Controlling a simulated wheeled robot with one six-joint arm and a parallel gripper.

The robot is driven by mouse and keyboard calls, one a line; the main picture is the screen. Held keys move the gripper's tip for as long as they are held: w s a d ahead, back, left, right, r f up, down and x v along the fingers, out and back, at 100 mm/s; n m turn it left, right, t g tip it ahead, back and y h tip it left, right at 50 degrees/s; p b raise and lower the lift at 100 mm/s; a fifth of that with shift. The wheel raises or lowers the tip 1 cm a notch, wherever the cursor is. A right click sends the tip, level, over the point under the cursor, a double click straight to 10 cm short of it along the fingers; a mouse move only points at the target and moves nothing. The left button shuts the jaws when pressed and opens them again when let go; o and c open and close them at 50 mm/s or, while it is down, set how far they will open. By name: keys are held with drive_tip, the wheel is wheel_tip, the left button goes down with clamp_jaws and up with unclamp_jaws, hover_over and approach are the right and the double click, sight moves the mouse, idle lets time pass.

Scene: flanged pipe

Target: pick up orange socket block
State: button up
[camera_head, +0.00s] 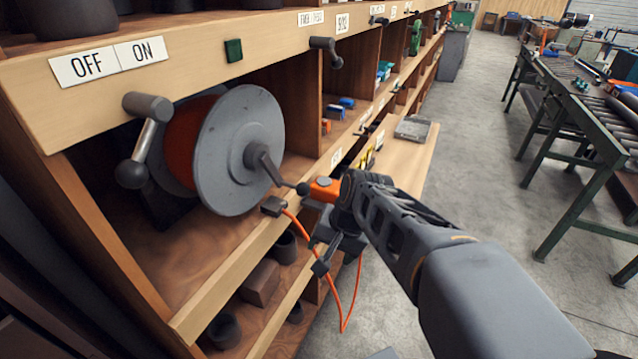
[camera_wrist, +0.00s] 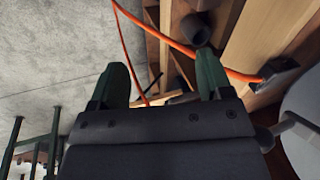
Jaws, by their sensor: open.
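In the head view an orange block-like piece with a round grey face (camera_head: 323,188) shows at the end of my arm, beside the crank handle. I cannot tell whether it is the orange socket block or part of my wrist. My gripper (camera_head: 317,255) hangs below it, in front of the lower shelf. An orange cable (camera_head: 340,310) runs from a dark grey block (camera_head: 272,206) on the shelf edge, loops down and passes behind my gripper. The cable also shows in the wrist view (camera_wrist: 150,30).
A grey reel (camera_head: 235,150) with a crank sits in the left cubby, close to my wrist. Small orange pieces (camera_head: 326,126) and blue pieces (camera_head: 346,102) lie in a farther cubby. A green-framed roller table (camera_head: 590,120) stands at right. The aisle floor is clear.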

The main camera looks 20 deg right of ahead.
drive_tip(key=shift+o, duration=1.4)
drive_tip(key=w+d+r+m+t+y, duration=0.1)
drive_tip(key=w+d+r+m+y, duration=0.1)
drive_tip(key=w+d+m, duration=0.3)
drive_tip(key=m+y, duration=0.1)
drive_tip(key=m, duration=0.2)
drive_tip(key=shift+r+m, duration=0.35)
drive_tip(key=shift+m, duration=0.05)
drive_tip(key=shift+o, duration=0.4)
drive_tip(key=w+d+r+m+t+y, duration=0.1)
drive_tip(key=w+d+r+m+t, duration=0.1)
drive_tip(key=d+m, duration=0.3)
drive_tip(key=w+d+r+m+t+y, duration=0.1)
drive_tip(key=w+d+r+m+t, duration=0.1)
drive_tip(key=d+m, duration=0.3)
drive_tip(key=shift+w+d+t+y, duration=0.15)
drive_tip(key=shift+w+t+y, duration=0.2)
drive_tip(key=shift+w, duration=0.3)
drive_tip(key=m, duration=0.1)
approach(329, 184)
drive_tip(key=x, duration=0.3)
drive_tip(key=shift+t, duration=0.25)
drive_tip(key=shift+p+x, duration=0.35)
drive_tip(key=shift+x, duration=2.55)
